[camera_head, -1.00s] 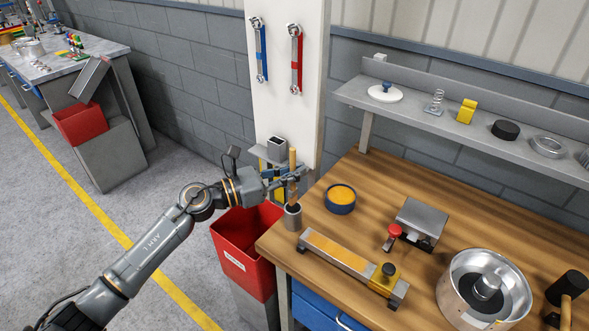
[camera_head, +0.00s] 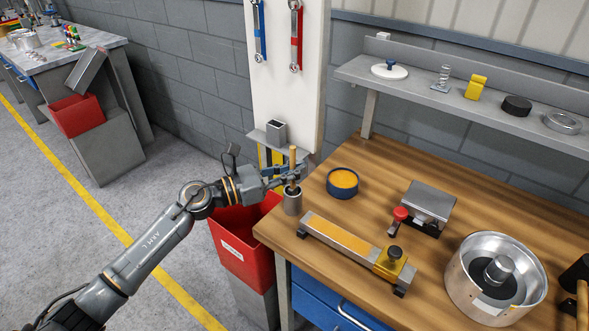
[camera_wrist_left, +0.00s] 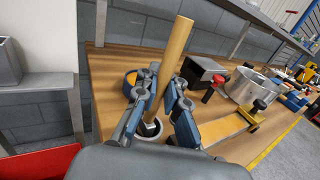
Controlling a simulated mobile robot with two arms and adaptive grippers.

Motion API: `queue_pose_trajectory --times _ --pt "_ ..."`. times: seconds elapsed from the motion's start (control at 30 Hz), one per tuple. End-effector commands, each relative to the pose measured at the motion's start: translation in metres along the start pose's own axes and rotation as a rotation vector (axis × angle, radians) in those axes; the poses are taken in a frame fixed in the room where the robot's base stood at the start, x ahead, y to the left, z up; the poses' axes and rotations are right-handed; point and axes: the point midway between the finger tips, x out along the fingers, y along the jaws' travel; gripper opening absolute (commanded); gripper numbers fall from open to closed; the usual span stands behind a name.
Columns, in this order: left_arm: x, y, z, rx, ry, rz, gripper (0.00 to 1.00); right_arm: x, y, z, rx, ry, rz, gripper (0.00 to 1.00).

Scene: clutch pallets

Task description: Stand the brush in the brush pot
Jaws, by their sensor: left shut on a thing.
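The brush (camera_head: 293,158) has a pale wooden handle and stands close to upright. My left gripper (camera_head: 292,180) is shut on the handle, just above the brush pot. The brush pot (camera_head: 292,204) is a small grey cylinder near the left corner of the wooden bench. In the left wrist view the brush handle (camera_wrist_left: 174,55) passes between the blue finger pads, and its lower part goes down into the ring of the pot (camera_wrist_left: 151,128). The brush's lower end is hidden inside the pot.
A blue tin with orange contents (camera_head: 342,183) stands just right of the pot. A metal bar fixture (camera_head: 345,246) lies in front. A red bin (camera_head: 240,245) is below the bench corner. A small stand with a grey box (camera_head: 276,132) is behind.

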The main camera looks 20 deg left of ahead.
Motion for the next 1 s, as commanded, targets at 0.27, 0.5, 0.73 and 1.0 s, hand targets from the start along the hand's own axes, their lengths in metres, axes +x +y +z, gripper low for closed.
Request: queue_pose_trajectory --times 0.27,0.5,0.73,1.0 --pt "0.0 0.0 0.0 0.0 0.0 0.0 0.37 0.0 -0.004 -0.001 0.001 0.0 -0.004 0.4" --pt "-0.002 0.0 0.0 0.0 0.001 0.0 0.37 0.0 -0.002 0.002 -0.001 -0.004 -0.003 0.4" --pt "-0.032 0.0 -0.002 -0.001 0.004 0.002 0.37 0.0 -0.002 0.002 -0.001 -0.003 -0.003 0.4" --pt "-0.087 0.0 -0.002 -0.002 0.004 0.002 0.37 0.0 -0.002 0.001 0.0 -0.003 -0.003 0.4"
